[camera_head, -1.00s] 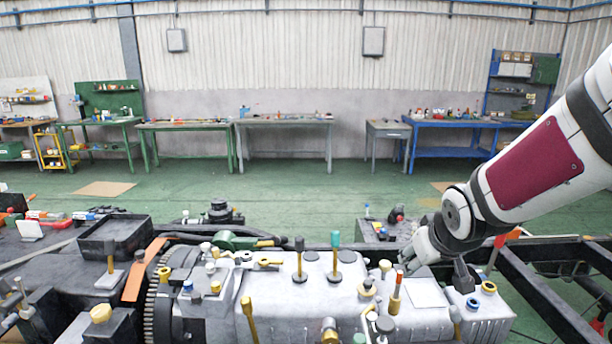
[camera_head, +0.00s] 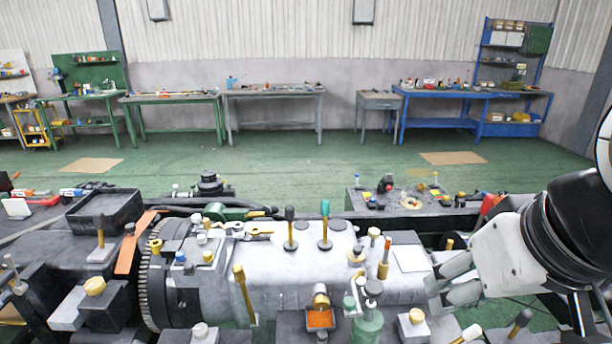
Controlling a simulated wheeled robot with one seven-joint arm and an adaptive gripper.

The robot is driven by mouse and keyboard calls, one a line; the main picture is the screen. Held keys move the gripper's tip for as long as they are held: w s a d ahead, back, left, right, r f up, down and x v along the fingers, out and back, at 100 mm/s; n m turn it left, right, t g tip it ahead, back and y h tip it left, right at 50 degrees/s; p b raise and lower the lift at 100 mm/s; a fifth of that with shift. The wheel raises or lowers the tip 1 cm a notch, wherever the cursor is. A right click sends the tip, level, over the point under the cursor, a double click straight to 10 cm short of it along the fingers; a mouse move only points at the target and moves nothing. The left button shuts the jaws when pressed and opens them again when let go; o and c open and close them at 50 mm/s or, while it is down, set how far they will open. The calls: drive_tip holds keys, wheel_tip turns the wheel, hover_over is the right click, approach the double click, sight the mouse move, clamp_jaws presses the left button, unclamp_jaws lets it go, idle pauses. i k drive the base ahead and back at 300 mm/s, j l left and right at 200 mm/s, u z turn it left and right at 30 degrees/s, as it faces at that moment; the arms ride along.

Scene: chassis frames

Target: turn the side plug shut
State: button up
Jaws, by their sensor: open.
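A short round plug-like fitting with a brassy end (camera_head: 320,291) sticks out low on the near side of the pale grey gearbox casing (camera_head: 285,268); it looks like the side plug. An orange-filled square tray (camera_head: 320,318) sits just below it. I cannot tell how far the plug is turned. My gripper (camera_head: 446,282) is at the right end of the casing, fingers pointing left. It is open and looks empty, well to the right of the plug. Whether its fingers touch the casing is unclear.
A green bottle (camera_head: 367,322) stands near, right of the plug, between it and my gripper. Several upright handled tools, including a teal-topped one (camera_head: 325,225), stand on the casing. A toothed wheel (camera_head: 150,290) is at its left. Dark chassis rails run behind.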

sight(320, 303)
drive_tip(key=j+u, duration=0.45)
drive_tip(key=j, duration=1.55)
